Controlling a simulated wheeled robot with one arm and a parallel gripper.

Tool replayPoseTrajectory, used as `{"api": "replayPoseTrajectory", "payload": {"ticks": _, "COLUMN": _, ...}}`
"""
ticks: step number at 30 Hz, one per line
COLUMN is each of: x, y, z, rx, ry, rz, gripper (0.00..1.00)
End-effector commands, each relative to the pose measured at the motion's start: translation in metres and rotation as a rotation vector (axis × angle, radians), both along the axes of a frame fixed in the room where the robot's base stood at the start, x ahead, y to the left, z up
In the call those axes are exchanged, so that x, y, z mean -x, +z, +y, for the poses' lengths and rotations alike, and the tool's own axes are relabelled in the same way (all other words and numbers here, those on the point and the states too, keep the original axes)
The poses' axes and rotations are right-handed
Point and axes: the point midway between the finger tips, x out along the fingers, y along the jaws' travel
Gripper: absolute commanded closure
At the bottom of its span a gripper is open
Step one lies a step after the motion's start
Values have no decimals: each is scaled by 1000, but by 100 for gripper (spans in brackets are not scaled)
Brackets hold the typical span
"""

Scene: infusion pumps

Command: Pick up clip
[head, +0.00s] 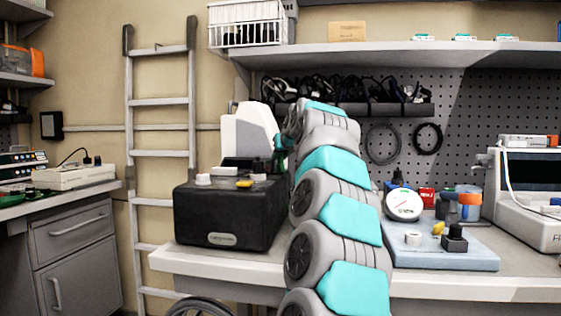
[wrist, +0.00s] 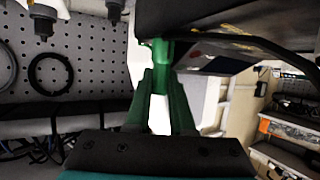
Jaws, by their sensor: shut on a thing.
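My gripper (wrist: 159,78) has dark green fingers that close in on a small brighter green piece (wrist: 160,52), which I take to be the clip. The fingers are shut on it, and they hide part of it. In the head view my gripper (head: 279,146) shows only as a small dark green shape beside the end of my arm, above the black box (head: 228,218). The clip cannot be made out there. In the wrist view, which looks upside down, a dark body with a black cable lies close by the clip at the top.
The black box carries white round pieces (head: 204,179) and a yellow piece (head: 244,184). A white device (head: 248,130) stands behind it. Right of my arm, a pale blue tray (head: 455,260) holds small items. Black cables hang along the pegboard (head: 470,110). A shelf (head: 400,52) runs above.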

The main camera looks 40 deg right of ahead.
Motion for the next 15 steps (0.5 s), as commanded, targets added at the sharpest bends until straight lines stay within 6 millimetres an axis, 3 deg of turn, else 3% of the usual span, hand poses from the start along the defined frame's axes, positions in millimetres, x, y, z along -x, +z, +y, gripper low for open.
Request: {"api": "replayPoseTrajectory", "payload": {"ticks": 15, "x": -1, "y": 13, "z": -1, "rx": 1, "ry": -2, "rz": -1, "gripper": 100}}
